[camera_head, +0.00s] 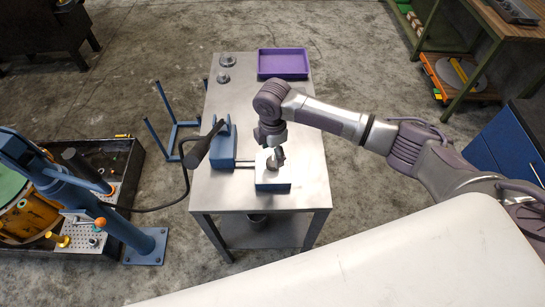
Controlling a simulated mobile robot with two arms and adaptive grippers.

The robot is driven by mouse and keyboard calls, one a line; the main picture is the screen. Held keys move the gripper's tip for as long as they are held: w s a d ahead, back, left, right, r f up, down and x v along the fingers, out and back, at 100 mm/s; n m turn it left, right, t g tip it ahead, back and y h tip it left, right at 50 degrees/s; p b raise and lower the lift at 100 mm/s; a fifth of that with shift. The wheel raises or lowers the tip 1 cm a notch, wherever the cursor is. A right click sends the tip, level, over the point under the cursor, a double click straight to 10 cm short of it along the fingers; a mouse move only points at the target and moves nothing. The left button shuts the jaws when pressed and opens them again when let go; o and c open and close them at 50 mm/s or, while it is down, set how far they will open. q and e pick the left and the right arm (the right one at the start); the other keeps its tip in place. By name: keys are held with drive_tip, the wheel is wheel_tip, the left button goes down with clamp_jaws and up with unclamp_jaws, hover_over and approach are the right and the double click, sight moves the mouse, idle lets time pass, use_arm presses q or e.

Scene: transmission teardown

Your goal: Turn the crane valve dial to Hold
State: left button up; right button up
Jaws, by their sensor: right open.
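A small blue box with a pale top plate (265,181) stands on the metal table. A small dark knob-like part, apparently the valve dial, shows at its top beneath my right gripper (276,158). My right gripper points down over the box, open, with its fingers close around or beside that part; I cannot tell whether they touch it. The dial's pointer and any Hold marking are too small or hidden. A blue pump unit (223,147) with a dark handle stands left of the box, joined to it by a thin rod or pipe. My left gripper is out of view.
The metal table (312,185) has bare room right of the box. A purple tray (283,52) and round metal parts (226,61) lie at its far end. A blue crane (75,190) stands left beside a black tray, with a dark hose (160,207) towards the table.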

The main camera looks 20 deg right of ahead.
sight(272, 162)
wheel_tip(272, 162, up, 8)
drive_tip(key=shift+r, duration=0.1)
drive_tip(key=shift+a, duration=0.1)
idle(0.5)
